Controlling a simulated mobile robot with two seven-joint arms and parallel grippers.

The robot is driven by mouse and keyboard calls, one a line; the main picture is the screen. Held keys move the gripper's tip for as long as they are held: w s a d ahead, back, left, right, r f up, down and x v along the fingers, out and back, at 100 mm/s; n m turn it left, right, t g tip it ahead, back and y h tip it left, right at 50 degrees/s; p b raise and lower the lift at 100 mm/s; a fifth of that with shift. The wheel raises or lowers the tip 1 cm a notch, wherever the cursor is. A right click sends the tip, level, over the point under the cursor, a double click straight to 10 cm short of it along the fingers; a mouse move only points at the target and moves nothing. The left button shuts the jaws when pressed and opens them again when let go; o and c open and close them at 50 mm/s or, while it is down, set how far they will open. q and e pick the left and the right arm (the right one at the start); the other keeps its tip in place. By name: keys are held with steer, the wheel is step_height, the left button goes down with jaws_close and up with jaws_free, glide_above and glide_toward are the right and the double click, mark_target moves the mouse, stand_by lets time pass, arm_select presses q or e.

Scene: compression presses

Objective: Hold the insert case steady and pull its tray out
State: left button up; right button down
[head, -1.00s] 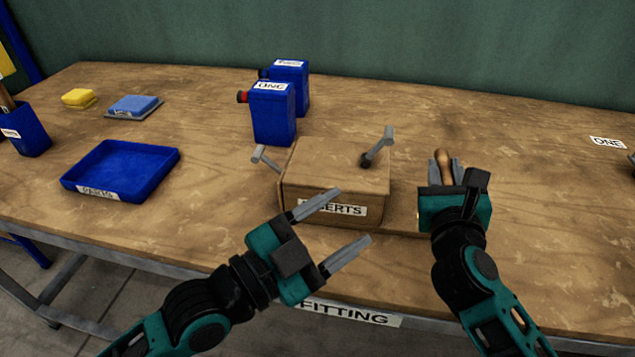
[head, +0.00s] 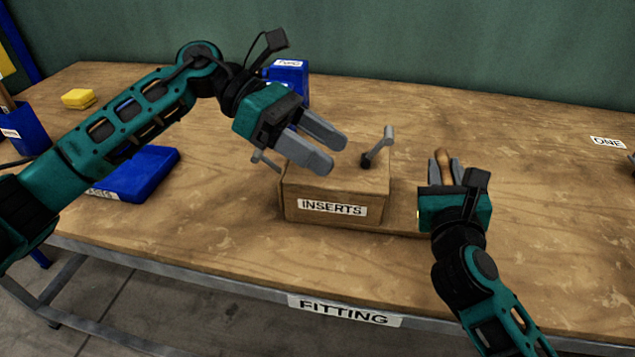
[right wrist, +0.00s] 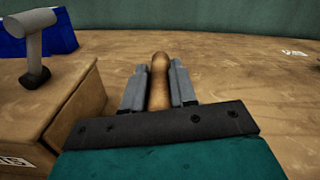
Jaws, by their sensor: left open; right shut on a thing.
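The insert case (head: 375,207) is a brown wooden box labelled INSERTS, standing on the bench with metal clamp handles (head: 378,148) on its top and left side. My left gripper (head: 326,152) is open, above the case's left part, with its fingers pointing right; contact cannot be told. My right gripper (head: 446,172) is right of the case, shut on a wooden handle (head: 444,158). In the right wrist view the handle (right wrist: 159,82) stands between both fingers, with the case (right wrist: 62,105) at left. What the handle joins to is hidden; a thin board edge shows between case and gripper.
A blue tray (head: 150,178) lies left, partly behind my left arm. A yellow block (head: 79,98) and a blue holder (head: 28,132) are far left.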

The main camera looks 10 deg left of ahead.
arm_select(q)
steer(key=w+a+t+y, duration=0.2)
steer(key=w+a+y, duration=0.2)
steer(key=a, duration=0.4)
steer(key=y, duration=0.5)
glide_toward(257, 150)
steer(key=shift+t+h, duration=0.3)
steer(key=shift+t, duration=0.1)
steer(key=x, duration=0.8)
steer(key=s+x, duration=0.1)
steer(key=x, duration=0.3)
steer(key=shift+a, duration=0.25)
steer(key=shift+w, duration=0.1)
steer(key=c, duration=1.1)
